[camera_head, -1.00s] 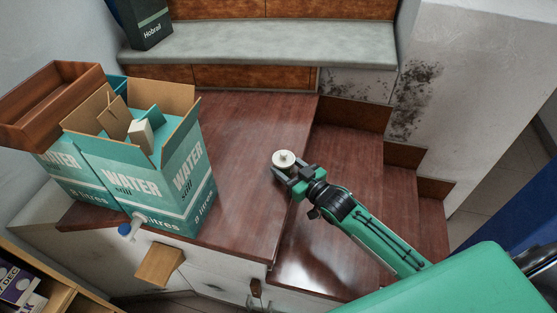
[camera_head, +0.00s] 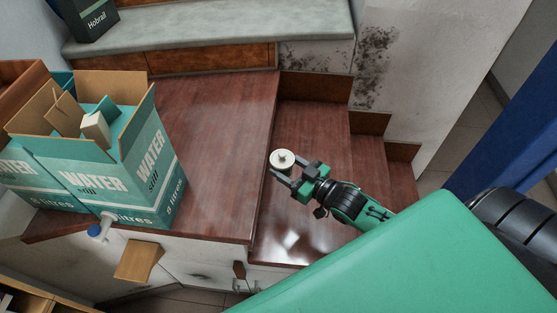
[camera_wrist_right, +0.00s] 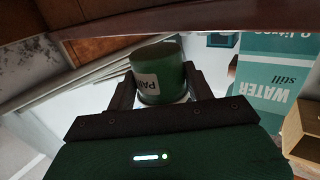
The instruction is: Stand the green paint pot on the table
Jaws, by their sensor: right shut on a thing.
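The green paint pot (camera_wrist_right: 158,72) is between the fingers of my right gripper (camera_head: 282,176) in the right wrist view, with part of its label showing. In the head view only its pale round top (camera_head: 283,159) shows clearly, and it looks upright. My right gripper is shut on it. The dark red wooden table top (camera_head: 222,130) lies left of the pot. The pot appears just right of the table's right edge, over the lower wooden step; its height above is hard to tell. My left gripper is not in view.
Teal water boxes (camera_head: 105,185) fill the table's left part, with a blue-capped tap (camera_head: 96,231) jutting from the front. The table's middle and right are bare. A grey-cushioned bench (camera_head: 210,30) closes the back. Wooden steps (camera_head: 365,160) descend at the right.

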